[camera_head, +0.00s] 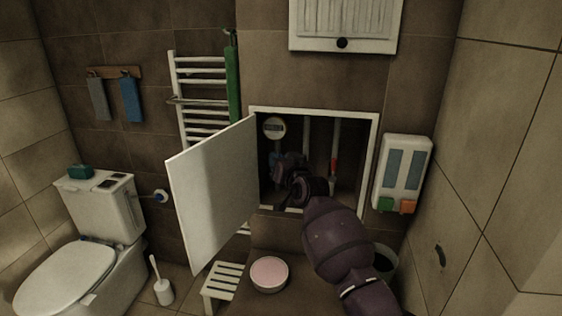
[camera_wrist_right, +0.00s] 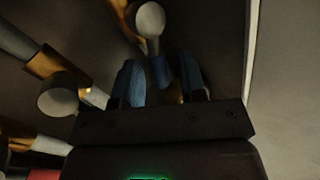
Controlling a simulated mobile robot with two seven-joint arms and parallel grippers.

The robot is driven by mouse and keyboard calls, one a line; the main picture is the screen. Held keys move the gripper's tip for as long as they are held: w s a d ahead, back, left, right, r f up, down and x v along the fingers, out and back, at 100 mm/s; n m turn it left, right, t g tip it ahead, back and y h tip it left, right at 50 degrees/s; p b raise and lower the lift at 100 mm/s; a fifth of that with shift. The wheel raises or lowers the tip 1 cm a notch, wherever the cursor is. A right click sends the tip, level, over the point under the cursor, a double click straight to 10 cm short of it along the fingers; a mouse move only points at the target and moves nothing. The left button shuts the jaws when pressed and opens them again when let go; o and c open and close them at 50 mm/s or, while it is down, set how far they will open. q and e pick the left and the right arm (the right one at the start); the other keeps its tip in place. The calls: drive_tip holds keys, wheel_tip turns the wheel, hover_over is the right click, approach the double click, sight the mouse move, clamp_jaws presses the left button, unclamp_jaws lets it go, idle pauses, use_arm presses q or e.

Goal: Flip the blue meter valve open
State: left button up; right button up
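The wall cabinet (camera_head: 376,150) stands open, with pipes and a round white meter (camera_head: 274,128) inside. My right gripper (camera_head: 283,168) reaches into its lower left part, below the meter. In the right wrist view, its two ribbed fingers (camera_wrist_right: 162,84) are apart. A small blue piece, apparently the blue valve handle (camera_wrist_right: 160,70), shows between them below a round grey knob (camera_wrist_right: 149,19). Gaps seem to show on both sides of it; contact cannot be told. The handle is hard to make out in the head view. My left gripper is not in view.
The white cabinet door (camera_head: 212,190) is swung out to the left. A red-handled pipe (camera_head: 333,165) is to the right inside. A dispenser (camera_head: 403,172) hangs right of the cabinet. A stool (camera_head: 222,283) and pink-topped bowl (camera_head: 269,273) are below.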

clamp_jaws()
use_arm(q)
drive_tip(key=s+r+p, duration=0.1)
drive_tip(key=p, duration=0.1)
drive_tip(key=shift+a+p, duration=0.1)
drive_tip(key=shift+p, duration=0.2)
use_arm(e)
drive_tip(key=n, duration=0.1)
drive_tip(key=a+n+g+h, duration=0.1)
drive_tip(key=shift+w+a+r+n+g, duration=0.2)
drive_tip(key=shift+a+n+g, duration=0.05)
drive_tip(key=shift+n+g, duration=0.15)
unclamp_jaws()
drive_tip(key=shift+s, duration=0.15)
